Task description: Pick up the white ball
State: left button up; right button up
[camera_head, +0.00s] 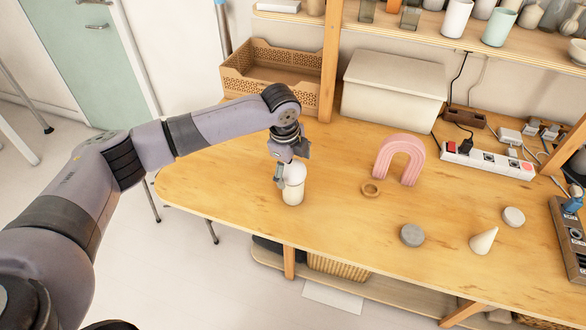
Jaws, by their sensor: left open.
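The white ball (294,172) appears to rest on top of a whitish cup-like cylinder (292,196), near the front edge of the wooden table. My left gripper (283,174) is open and points down at the ball from above. One finger shows on the ball's left side, and the other is partly hidden. I cannot tell whether the fingers touch the ball. My right gripper is not in view.
A pink arch (400,155), wooden ring (371,189), grey disc (412,235), white cone (484,240) and pale disc (514,216) stand to the right. A basket (262,75), a lidded box (392,95) and a power strip (490,160) lie behind. The left tabletop is clear.

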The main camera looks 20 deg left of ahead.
aim_at(292, 163)
pick_arm(q)
jog(key=shift+w+f, duration=0.1)
jog(key=shift+f, duration=0.45)
jog(key=shift+c, duration=0.6)
jog(key=c, duration=1.1)
jog(key=shift+r, duration=0.15)
notch_tip(292, 163, up, 20)
jog(key=shift+f+b, duration=0.1)
jog(key=shift+b, duration=1.05)
